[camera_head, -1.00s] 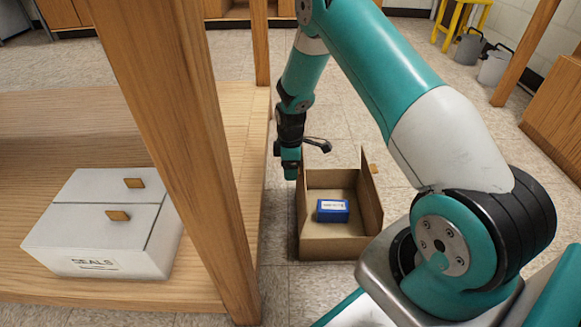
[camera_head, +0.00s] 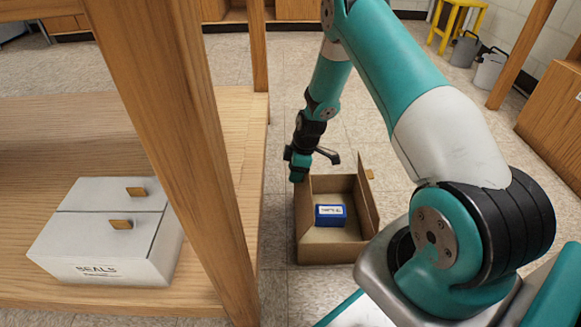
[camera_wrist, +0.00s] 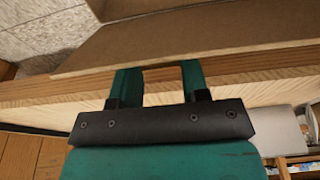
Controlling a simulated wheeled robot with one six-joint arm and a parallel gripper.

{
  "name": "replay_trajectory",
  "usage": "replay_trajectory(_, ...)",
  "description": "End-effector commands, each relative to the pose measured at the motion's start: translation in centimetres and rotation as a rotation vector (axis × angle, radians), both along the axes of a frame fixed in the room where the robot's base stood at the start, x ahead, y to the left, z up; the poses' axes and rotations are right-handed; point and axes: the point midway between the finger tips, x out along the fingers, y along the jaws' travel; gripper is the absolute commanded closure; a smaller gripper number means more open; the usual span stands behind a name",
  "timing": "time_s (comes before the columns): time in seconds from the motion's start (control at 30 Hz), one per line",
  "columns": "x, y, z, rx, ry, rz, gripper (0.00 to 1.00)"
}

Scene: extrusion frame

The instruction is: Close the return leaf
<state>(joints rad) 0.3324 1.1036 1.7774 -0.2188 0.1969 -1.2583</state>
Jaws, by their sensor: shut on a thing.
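An open cardboard box (camera_head: 330,247) stands on the floor with a blue labelled pack (camera_head: 330,215) inside. Its right leaf (camera_head: 367,205) stands raised, with a small orange-brown tab (camera_head: 369,174) at its top. My gripper (camera_head: 297,178) is at the box's far left corner, by the left edge. In the wrist view my gripper (camera_wrist: 158,72) reaches to the rim of a brown cardboard panel (camera_wrist: 190,48) and is shut on it. The fingertips are partly hidden there. No lettering shows which leaf is the return leaf.
A wooden shelf unit with a thick post (camera_head: 185,150) stands close left of the box. Open tiled floor lies behind the box. A yellow stool (camera_head: 452,22) and grey cans stand far right.

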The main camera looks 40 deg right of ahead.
Motion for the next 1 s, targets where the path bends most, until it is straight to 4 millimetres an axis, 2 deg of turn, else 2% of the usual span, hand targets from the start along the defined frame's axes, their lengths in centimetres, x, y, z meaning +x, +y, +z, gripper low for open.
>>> replay_trajectory(0.3,-1.7,-2.5,-0.5,0.246,-0.164,-0.01,1.0)
replay_trajectory(0.7,-3.1,-4.6,-2.0,0.518,-0.352,-0.004,1.0)
replay_trajectory(0.8,-3.3,-4.9,-2.2,0.566,-0.384,-0.002,1.0)
replay_trajectory(1.0,-3.6,-5.4,-2.6,0.558,-0.379,0.0,1.0)
